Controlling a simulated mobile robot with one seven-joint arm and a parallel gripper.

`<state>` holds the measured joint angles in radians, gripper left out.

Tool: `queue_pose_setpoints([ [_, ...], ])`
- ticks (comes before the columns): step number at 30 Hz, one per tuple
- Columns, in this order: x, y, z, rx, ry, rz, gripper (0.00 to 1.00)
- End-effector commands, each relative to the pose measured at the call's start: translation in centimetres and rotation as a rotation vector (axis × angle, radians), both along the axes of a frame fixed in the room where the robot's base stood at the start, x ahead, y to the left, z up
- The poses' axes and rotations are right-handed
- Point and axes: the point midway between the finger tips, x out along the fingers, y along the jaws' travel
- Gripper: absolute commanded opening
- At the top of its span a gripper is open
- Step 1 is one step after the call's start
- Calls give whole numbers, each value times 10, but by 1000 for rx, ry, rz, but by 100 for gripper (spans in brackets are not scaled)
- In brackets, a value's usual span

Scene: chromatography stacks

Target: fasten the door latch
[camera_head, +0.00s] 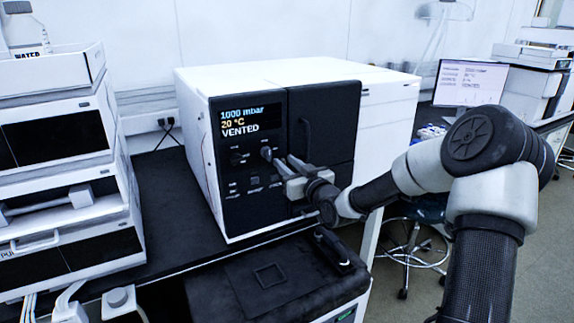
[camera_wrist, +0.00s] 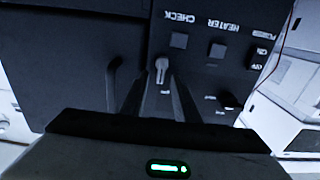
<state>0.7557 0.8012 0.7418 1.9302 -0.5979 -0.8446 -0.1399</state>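The instrument's dark door (camera_head: 325,115) is the right part of its black front and looks closed. In the wrist view, which is turned upside down, a small light-grey latch lever (camera_wrist: 161,70) sits on the panel beside the door edge. A dark curved handle (camera_wrist: 114,78) is on the door side. My gripper (camera_head: 285,166) is at the front panel; in the wrist view my gripper (camera_wrist: 158,84) has its dark fingers apart, one on each side of the lever. Gaps seem to show between lever and fingers; contact is unclear. My gripper hides the latch in the head view.
The instrument's display (camera_head: 243,120) reads 1000 mbar, 20 °C, VENTED. Buttons and a knob (camera_head: 267,153) are close to my gripper. A black-topped unit (camera_head: 285,280) stands below in front. Stacked modules (camera_head: 60,150) stand at left, a stool (camera_head: 412,255) at right.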

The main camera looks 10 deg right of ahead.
Motion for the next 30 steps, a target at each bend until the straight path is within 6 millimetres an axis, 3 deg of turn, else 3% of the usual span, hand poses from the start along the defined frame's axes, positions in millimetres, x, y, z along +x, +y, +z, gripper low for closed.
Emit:
queue_pose_setpoints([
  [3,0,0,0,0,0,0,26],
  [8,0,0,0,0,0,0,0],
  [20,0,-1,0,41,13,0,0],
  [30,1,-6,-1,259,85,-1,0],
])
